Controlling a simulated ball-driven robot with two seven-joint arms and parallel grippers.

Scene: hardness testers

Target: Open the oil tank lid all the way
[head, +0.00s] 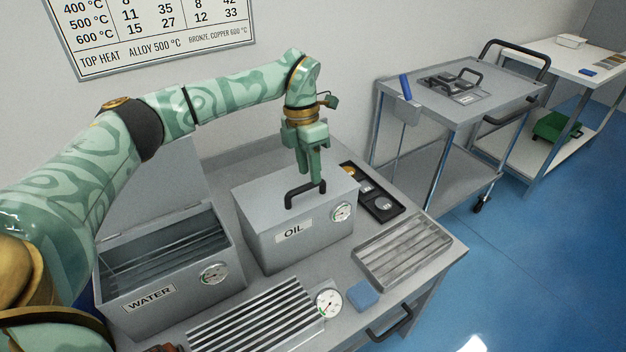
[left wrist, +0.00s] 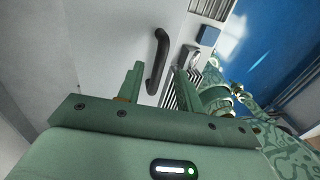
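The grey oil tank (head: 322,243) stands on the table, marked OIL, with a round gauge on its front. Its flat lid (head: 258,197) is shut and carries a black bar handle (head: 291,197). My left gripper (head: 314,184) points down over the lid, right at the handle. In the left wrist view its two fingers (left wrist: 158,84) are apart, and the handle (left wrist: 160,48) shows in line with the gap between them. I cannot tell whether the fingers touch it. My right gripper does not show.
An open water tank (head: 150,297) stands left of the oil tank. A slatted tray (head: 405,253), a ribbed rack (head: 255,318), a blue block (head: 362,296) and a black case (head: 380,200) lie around it. A grey cart (head: 450,100) stands behind right.

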